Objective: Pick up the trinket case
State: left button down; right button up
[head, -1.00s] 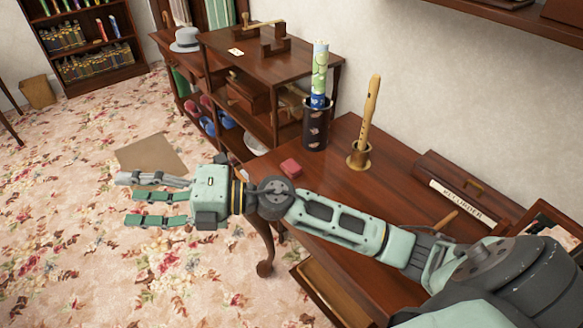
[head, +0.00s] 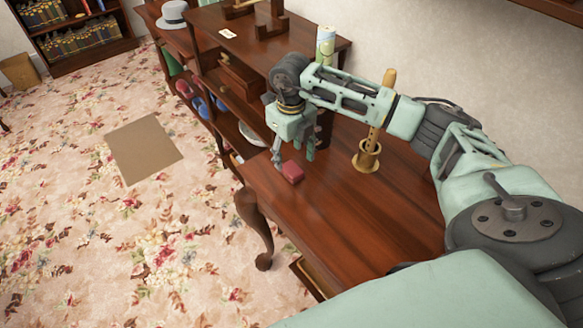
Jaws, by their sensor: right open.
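The trinket case seems to be the small red box (head: 292,172) near the left end of the wooden table (head: 345,215). It lies on the tabletop. My right gripper (head: 293,156) points down at the box, with its fingers just above or beside it. One finger shows on the left and others on the right. The gripper is open and empty. Whether a finger touches the box cannot be told. My left gripper is out of view.
A wooden recorder (head: 379,115) stands in a brass holder (head: 367,157) right of the gripper. A shelf unit (head: 235,60) stands behind. The table's front is clear.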

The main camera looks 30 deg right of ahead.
aim_at(291, 167)
notch_tip(291, 167, down, 4)
jog(key=shift+p, duration=0.6)
jog(key=shift+f, duration=0.7)
jog(key=shift+w, duration=0.1)
jog(key=shift+c, duration=1.3)
jog(key=c, duration=0.6)
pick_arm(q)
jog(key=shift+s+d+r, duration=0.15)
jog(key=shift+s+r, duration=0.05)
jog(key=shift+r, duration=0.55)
pick_arm(e)
jog(key=c, duration=0.4)
